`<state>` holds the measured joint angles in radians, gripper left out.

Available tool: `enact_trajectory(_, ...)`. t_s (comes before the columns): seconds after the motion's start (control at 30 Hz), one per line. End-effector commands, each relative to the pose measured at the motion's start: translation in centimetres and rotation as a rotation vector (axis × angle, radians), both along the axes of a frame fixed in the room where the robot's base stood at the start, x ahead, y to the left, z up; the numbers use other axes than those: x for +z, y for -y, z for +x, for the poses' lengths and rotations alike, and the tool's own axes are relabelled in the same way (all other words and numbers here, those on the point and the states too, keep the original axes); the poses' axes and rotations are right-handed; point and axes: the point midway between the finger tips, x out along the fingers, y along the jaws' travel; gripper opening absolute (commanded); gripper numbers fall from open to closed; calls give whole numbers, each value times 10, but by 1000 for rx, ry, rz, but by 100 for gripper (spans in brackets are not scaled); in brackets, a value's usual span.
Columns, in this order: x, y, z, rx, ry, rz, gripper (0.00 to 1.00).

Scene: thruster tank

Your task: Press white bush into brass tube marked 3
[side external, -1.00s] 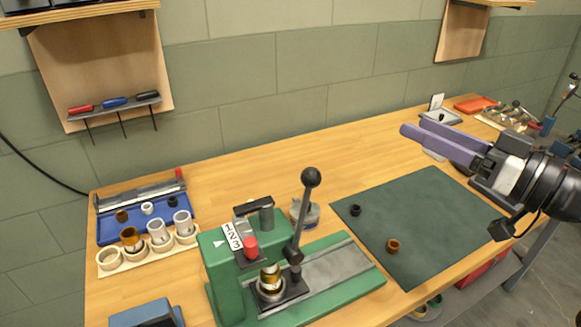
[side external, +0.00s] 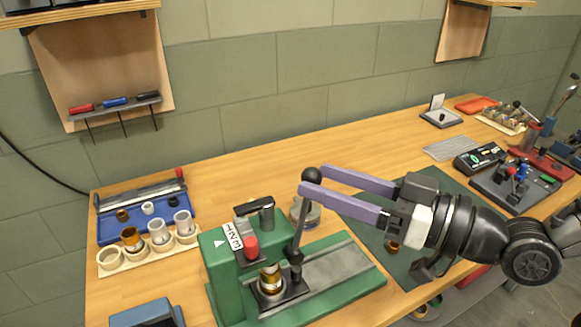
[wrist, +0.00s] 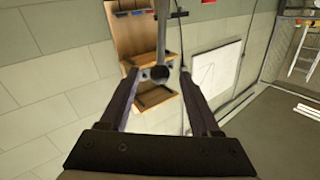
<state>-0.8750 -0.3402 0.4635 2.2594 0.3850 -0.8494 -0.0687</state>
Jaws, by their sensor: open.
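My gripper (side external: 312,180) is open, its two purple fingers on either side of the black ball (side external: 311,174) on the press lever. The wrist view also shows the ball (wrist: 160,73) between the spread fingers; I cannot tell if they touch it. A white bush (side external: 147,208) lies in the blue tray.
A wooden rack (side external: 110,259) holds a brass tube and two grey tubes at the left. The dark mat (side external: 420,180) lies under my arm, with a brown bush (side external: 393,246) partly hidden. A blue box (side external: 145,313) stands at the front left.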

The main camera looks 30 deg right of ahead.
Motion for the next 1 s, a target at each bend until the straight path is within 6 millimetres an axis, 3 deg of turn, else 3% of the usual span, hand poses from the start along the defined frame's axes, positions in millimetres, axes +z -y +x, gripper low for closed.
enact_trajectory(0.3,0,-27,41,0,-1,1,64)
enact_trajectory(0.77,0,-33,49,0,1,1,64)
enact_trajectory(1.0,0,-33,49,0,0,0,21)
